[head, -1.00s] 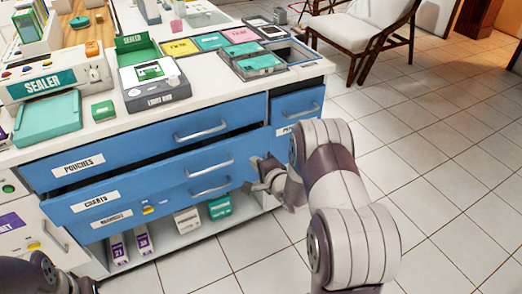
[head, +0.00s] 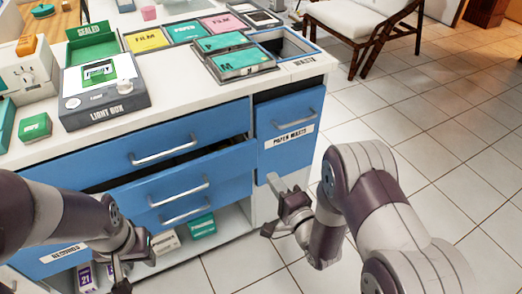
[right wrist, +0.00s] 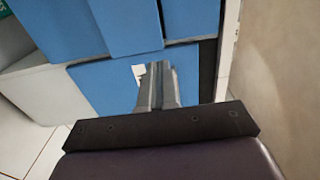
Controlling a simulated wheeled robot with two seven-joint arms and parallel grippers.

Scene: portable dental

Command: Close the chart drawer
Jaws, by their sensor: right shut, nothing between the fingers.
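The chart drawer (head: 205,170) is the blue middle drawer in the head view. It stands pulled out, with a dark gap above its front edge. Its handle (head: 178,191) is in view, but its label is hidden behind my left arm. My right gripper (head: 273,183) is shut and empty, to the right of the drawer handles. In the right wrist view its fingers (right wrist: 157,86) point at blue fronts.
The blue top drawer (head: 120,160) is above, and the records drawer (head: 52,259) is below. The paper waste front (head: 285,135) is at the right. The white counter (head: 190,100) holds a light box (head: 100,92) and trays. The tiled floor (head: 420,150) at right is clear up to a chair (head: 365,25).

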